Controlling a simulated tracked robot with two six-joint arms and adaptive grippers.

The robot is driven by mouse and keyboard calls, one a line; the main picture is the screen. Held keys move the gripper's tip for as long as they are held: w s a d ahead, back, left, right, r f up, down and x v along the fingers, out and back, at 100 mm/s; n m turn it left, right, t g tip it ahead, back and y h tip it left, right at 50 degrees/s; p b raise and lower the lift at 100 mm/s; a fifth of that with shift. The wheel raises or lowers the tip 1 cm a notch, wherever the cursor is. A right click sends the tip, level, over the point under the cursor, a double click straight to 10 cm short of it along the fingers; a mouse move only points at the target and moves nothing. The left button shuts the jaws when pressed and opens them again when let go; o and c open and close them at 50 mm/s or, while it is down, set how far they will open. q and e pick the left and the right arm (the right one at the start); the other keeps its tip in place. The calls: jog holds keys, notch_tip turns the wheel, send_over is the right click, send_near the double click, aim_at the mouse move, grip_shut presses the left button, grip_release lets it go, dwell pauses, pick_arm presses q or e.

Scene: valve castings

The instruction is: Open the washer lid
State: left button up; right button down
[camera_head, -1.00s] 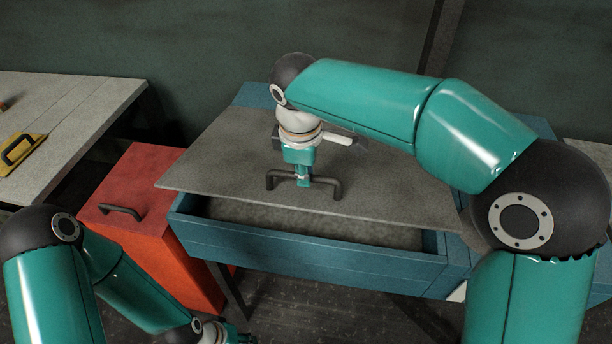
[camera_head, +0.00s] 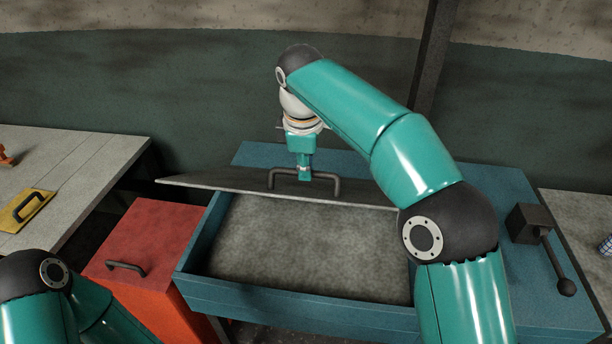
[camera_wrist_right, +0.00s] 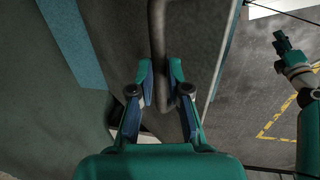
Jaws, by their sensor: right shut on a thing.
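The washer is a blue box-shaped tank (camera_head: 270,302) with a grey interior, open at the front. Its flat grey lid (camera_head: 225,182) is raised and tilted, its near edge well above the tank rim. My right gripper (camera_head: 304,174) is shut on the dark lid handle (camera_head: 335,188). In the right wrist view, the handle bar (camera_wrist_right: 158,40) runs between the fingers of that gripper (camera_wrist_right: 160,88). My left gripper is out of the head view; it shows small at the right of the right wrist view (camera_wrist_right: 284,45), away from the lid, and its jaws are unclear.
A red cabinet (camera_head: 165,235) with a dark handle stands left of the washer. A dark lever (camera_head: 553,262) sits on the washer's right side. A wall rises behind.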

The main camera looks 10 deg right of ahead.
jog(key=shift+w+d+f, duration=0.15)
jog(key=shift+w+d, duration=0.1)
jog(key=shift+w, duration=0.15)
jog(key=c, duration=1.5)
grip_release()
jog(key=shift+o, duration=1.2)
jog(key=shift+w+f, duration=0.15)
jog(key=shift+w, duration=0.05)
jog(key=shift+o, duration=0.6)
jog(key=shift+w+d+f, duration=0.1)
jog(key=shift+w+f, duration=0.05)
jog(key=shift+w, duration=0.25)
jog(key=shift+s+r, duration=0.2)
jog(key=shift+s, duration=0.05)
jog(key=shift+r, duration=0.1)
jog(key=r, duration=0.4)
jog(key=s+r, duration=0.1)
jog(key=r, duration=0.1)
jog(key=shift+a, duration=0.35)
jog(key=shift+s+r, duration=0.15)
jog(key=shift+r, duration=0.35)
